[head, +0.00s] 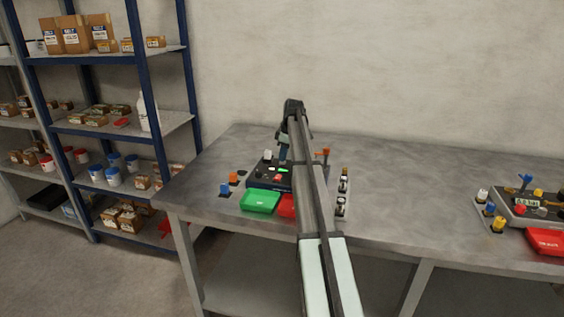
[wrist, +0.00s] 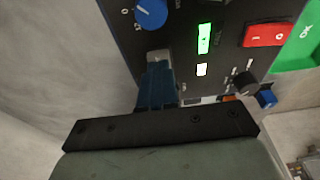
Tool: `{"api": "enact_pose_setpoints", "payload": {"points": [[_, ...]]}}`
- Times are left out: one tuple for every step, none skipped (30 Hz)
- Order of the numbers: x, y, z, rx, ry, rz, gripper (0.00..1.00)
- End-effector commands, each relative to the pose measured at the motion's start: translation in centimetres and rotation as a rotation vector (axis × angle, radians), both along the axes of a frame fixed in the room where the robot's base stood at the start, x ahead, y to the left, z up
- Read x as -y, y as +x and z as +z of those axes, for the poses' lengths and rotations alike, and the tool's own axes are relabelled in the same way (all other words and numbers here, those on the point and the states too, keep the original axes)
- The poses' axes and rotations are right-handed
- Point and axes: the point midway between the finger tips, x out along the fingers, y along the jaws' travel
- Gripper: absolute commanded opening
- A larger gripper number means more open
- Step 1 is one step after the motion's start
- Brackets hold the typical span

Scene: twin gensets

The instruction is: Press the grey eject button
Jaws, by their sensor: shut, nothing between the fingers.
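The near control panel (head: 258,183) is a dark box on the metal bench, partly hidden by my arm in the head view. In the wrist view the panel (wrist: 180,25) fills the upper middle. My gripper (wrist: 158,68) has its blue fingers shut and empty, pointing at the panel's face. A small grey patch (wrist: 158,54) shows just beyond the fingertips; I cannot tell whether it is the grey eject button or the finger ends, nor whether there is contact. In the head view my gripper (head: 283,158) is over the back of the panel, its tips unclear.
The panel bears a blue knob (wrist: 151,12), a lit green indicator (wrist: 204,38), a lit white one (wrist: 202,69), a red rocker switch (wrist: 268,34) and a black knob (wrist: 246,84). A green tray (head: 260,201) stands in front. A second panel (head: 520,212) is at right.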

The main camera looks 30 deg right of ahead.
Motion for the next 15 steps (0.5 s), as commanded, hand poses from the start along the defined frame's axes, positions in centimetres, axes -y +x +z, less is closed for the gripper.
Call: {"api": "enact_pose_setpoints", "payload": {"points": [[0.0, 0.0, -0.1, 0.0, 0.0, 0.0, 0.0], [0.0, 0.0, -0.1, 0.0, 0.0, 0.0, 0.0], [0.0, 0.0, -0.2, 0.0, 0.0, 0.0, 0.0], [0.0, 0.0, -0.2, 0.0, 0.0, 0.0, 0.0], [0.0, 0.0, -0.2, 0.0, 0.0, 0.0, 0.0], [0.0, 0.0, -0.2, 0.0, 0.0, 0.0, 0.0], [0.0, 0.0, -0.2, 0.0, 0.0, 0.0, 0.0], [0.0, 0.0, -0.2, 0.0, 0.0, 0.0, 0.0], [0.0, 0.0, 0.0, 0.0, 0.0, 0.0, 0.0], [0.0, 0.0, 0.1, 0.0, 0.0, 0.0, 0.0], [0.0, 0.0, 0.2, 0.001, -0.001, 0.0, 0.0], [0.0, 0.1, 0.5, 0.001, -0.001, 0.0, 0.0], [0.0, 0.1, 0.7, 0.001, -0.001, 0.0, 0.0], [0.0, 0.1, 0.9, 0.001, -0.001, 0.0, 0.0], [0.0, 0.1, 1.2, 0.001, 0.0, 0.0, 0.0]]}}
